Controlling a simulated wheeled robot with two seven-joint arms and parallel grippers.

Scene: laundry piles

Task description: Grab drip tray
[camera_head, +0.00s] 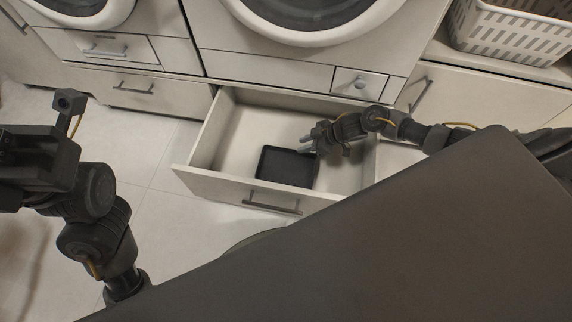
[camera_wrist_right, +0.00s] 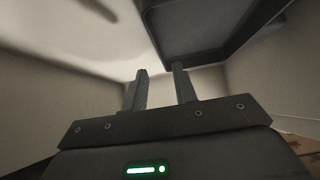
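The drip tray (camera_head: 286,167) is a black, shallow, rectangular tray lying in the open drawer (camera_head: 240,125), near the drawer's front panel. My right gripper (camera_head: 307,145) reaches into the drawer from the right, at the tray's back right corner. In the right wrist view the tray (camera_wrist_right: 195,25) fills the top, and the two fingers of my right gripper (camera_wrist_right: 160,85) stand apart. One fingertip overlaps the tray's edge in that view; I cannot tell if they touch. Nothing shows between the fingers. My left gripper (camera_head: 40,155) is at the far left, away from the drawer; its fingers cannot be made out.
Washing machines (camera_head: 310,20) stand above the drawers. The drawer's side walls and front panel (camera_head: 225,190) surround the tray. A white laundry basket (camera_head: 510,35) is at the top right. The tiled floor (camera_head: 160,215) left of the drawer is clear.

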